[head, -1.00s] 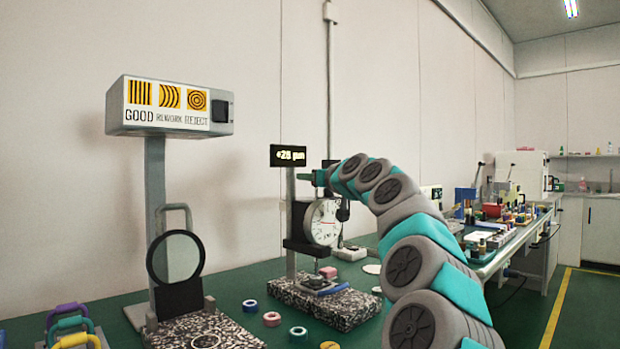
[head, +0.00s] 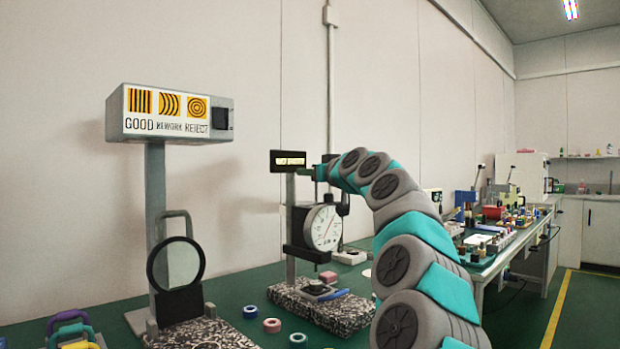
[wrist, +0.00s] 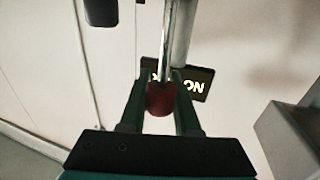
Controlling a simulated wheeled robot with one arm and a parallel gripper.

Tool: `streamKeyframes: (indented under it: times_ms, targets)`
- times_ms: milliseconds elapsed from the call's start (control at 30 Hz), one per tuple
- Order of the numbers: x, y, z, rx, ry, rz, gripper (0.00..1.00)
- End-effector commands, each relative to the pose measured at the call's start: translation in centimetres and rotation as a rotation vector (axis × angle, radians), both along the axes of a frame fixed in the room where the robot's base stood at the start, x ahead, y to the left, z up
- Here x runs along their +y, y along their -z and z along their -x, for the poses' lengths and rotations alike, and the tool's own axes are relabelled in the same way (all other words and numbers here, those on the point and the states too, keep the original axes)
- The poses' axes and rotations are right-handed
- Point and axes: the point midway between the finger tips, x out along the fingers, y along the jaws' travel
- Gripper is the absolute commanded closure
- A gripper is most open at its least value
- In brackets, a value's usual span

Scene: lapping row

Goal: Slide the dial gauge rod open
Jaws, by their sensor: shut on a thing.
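The dial gauge (head: 322,228) has a white round face and hangs on a grey post above a speckled stone base (head: 335,308). In the wrist view its thin shiny rod (wrist: 166,40) ends in a red knob (wrist: 160,100). My gripper (wrist: 160,88) is shut on the red knob, one dark finger on each side. In the head view my gripper (head: 306,172) is above the gauge, just in front of the display (head: 289,161); the knob and rod are hidden or too small to tell there.
An inspection stand with a sign box (head: 170,115) and a round lens (head: 176,262) stands to the left. Several coloured rings, including a pink one (head: 272,325), lie on the green bench. Open air surrounds the arm above the bench.

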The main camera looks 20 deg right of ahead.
Motion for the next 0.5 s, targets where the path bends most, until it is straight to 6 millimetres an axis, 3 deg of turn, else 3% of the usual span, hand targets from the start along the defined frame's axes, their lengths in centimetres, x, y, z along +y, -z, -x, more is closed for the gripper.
streamKeyframes:
  times_ms: [300,333,500]
  targets:
    - [0.04,-0.64,0.07,-0.006,0.001,-0.002,1.00]
    - [0.05,-0.65,0.07,-0.005,0.000,-0.001,0.66]
    - [0.03,-0.55,0.05,-0.004,0.000,-0.001,0.47]
